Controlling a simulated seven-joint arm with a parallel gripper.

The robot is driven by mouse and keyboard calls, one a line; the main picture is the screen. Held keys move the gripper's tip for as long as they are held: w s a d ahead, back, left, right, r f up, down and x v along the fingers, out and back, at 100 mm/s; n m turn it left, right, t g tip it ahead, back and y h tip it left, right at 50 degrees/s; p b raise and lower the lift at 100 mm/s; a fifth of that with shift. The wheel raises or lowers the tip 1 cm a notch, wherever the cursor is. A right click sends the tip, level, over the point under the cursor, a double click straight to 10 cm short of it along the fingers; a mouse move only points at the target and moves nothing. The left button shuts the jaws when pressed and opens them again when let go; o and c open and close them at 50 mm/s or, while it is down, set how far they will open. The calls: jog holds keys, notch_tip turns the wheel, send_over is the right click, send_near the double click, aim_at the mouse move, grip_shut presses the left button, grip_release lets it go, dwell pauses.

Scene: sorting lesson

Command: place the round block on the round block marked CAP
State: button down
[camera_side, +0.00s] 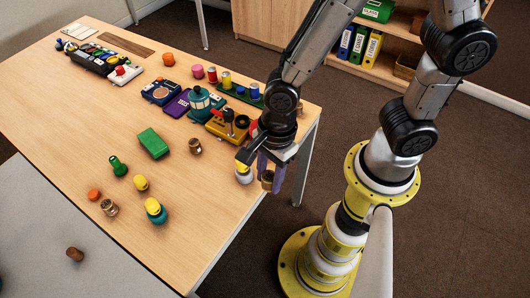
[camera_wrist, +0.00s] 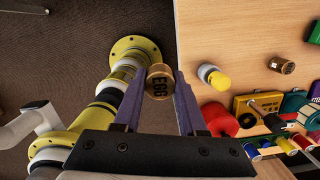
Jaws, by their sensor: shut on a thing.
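My gripper (camera_side: 268,172) is shut on a small brown round block (camera_side: 267,182). In the wrist view the block (camera_wrist: 159,82) sits between my purple fingertips (camera_wrist: 158,88), its brassy face with dark letters that seem to read EGG. It appears there against the floor, just off the table's edge. A similar brown round block (camera_side: 195,146) stands on the table, and it also shows in the wrist view (camera_wrist: 282,66); its lettering is too small to read. Another brown round block (camera_side: 109,208) is on the table's front left. I cannot tell which one is marked CAP.
A white and yellow piece (camera_wrist: 214,77) stands near the held block. A yellow box (camera_side: 228,125), a red piece (camera_wrist: 219,119), a green block (camera_side: 153,143) and a yellow-topped teal piece (camera_side: 155,210) are on the table (camera_side: 110,110). A brown piece (camera_side: 75,254) lies below, off the table.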

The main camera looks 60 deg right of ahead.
jog(key=shift+s+d, duration=0.15)
jog(key=shift+s, duration=0.1)
jog(key=shift+s+d+m, duration=0.1)
jog(key=shift+d+m, duration=0.25)
jog(key=shift+m, duration=0.25)
jog(key=d+r+m+t+h, duration=0.1)
jog(key=d+r+m, duration=0.1)
jog(key=d+m, duration=0.85)
jog(key=d+r+m+h, duration=0.15)
jog(key=d+m, duration=0.45)
jog(key=d, duration=1)
jog(key=shift+y, duration=0.45)
jog(key=w+d+f, duration=0.2)
jog(key=w, duration=0.1)
jog(key=w+d+f, duration=0.2)
jog(key=w+f, duration=0.1)
jog(key=w, duration=0.1)
jog(key=w+d+f, duration=0.2)
jog(key=w+d, duration=0.1)
jog(key=shift+w+f, duration=0.2)
jog(key=shift+f, duration=0.2)
jog(key=shift+w+d+f, duration=0.25)
jog(key=shift+w+f, duration=0.2)
jog(key=shift+f, duration=0.1)
jog(key=shift+w+f, duration=0.1)
jog(key=shift+f, duration=1.6)
